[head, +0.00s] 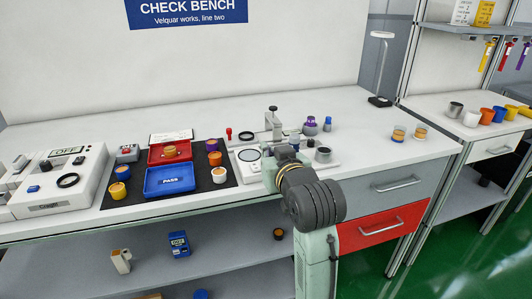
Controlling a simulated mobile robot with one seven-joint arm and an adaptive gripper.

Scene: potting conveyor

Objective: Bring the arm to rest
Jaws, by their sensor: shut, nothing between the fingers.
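My arm rises in front of the bench (360,150) at the middle of the head view, with its wrist bent over the bench's front edge. My gripper (287,153) is a small dark shape beyond the wrist, mostly hidden by my own arm links. It is shut and holds nothing. It appears over or near the pale fixture with a round plate (249,155); whether it touches anything there cannot be told.
A black mat (218,180) left of my arm bears a blue PASS tray (170,181), a red tray (155,150) and several small pots. A white device (62,180) stands far left. Two small cups (399,133) stand right. Bench right of my arm is mostly clear. A red drawer (370,230) is below.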

